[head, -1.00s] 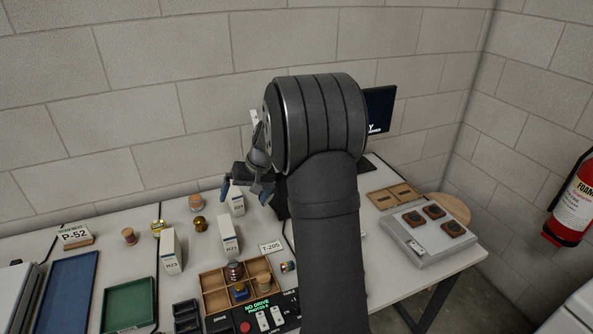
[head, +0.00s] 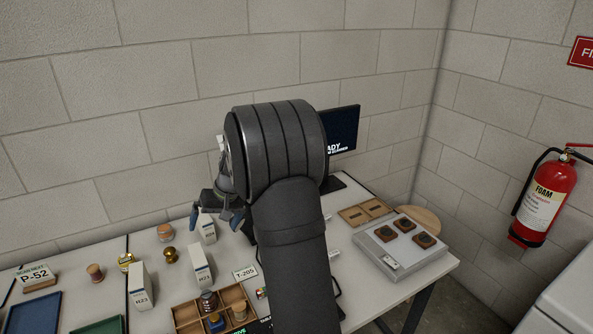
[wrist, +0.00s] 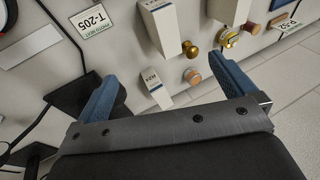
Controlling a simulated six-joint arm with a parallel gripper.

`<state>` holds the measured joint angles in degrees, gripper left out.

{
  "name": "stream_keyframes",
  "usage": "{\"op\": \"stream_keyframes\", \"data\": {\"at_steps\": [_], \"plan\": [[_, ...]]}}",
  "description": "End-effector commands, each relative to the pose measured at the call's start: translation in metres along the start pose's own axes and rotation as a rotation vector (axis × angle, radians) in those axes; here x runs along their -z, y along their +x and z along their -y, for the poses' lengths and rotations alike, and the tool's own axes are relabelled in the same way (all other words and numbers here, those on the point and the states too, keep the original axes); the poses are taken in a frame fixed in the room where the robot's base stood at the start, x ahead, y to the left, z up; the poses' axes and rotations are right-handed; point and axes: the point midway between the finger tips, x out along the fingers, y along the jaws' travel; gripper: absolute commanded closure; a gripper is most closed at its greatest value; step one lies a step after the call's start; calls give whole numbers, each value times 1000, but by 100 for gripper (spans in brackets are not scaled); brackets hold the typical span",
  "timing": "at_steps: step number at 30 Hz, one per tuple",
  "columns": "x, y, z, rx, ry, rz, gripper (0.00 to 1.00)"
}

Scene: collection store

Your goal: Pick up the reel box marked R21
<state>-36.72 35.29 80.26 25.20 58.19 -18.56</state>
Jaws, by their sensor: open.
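Three upright white reel boxes stand on the table. The middle box (head: 200,264), whose small label appears to read R21, is near the T-205 card; it also shows at the top of the wrist view (wrist: 164,26). The box marked R23 (head: 139,284) is to its left. A third box (head: 208,228) stands farther back, its label too small to read in the head view; in the wrist view it is between the fingers (wrist: 157,86). My gripper (head: 215,214) is open and empty, above and near this back box, behind the middle box.
A wooden divided tray (head: 180,318) and the T-205 card (head: 245,273) are close to the middle box. A brass knob-like piece (head: 170,255) stands between the boxes. A monitor (head: 343,130) and grey scale-like unit (head: 400,250) are right. The wall is close behind.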

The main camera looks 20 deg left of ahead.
Motion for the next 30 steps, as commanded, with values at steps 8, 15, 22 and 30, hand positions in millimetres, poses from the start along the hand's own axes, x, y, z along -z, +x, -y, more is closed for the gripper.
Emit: {"op": "stream_keyframes", "data": {"at_steps": [8, 15, 22, 30], "plan": [[4, 3, 9, -22, -166, 31, 0], [16, 9, 38, -90, -800, 176, 0], [28, 9, 62, -122, -1344, 341, 0], [32, 11, 69, -124, -1578, 430, 0]]}}
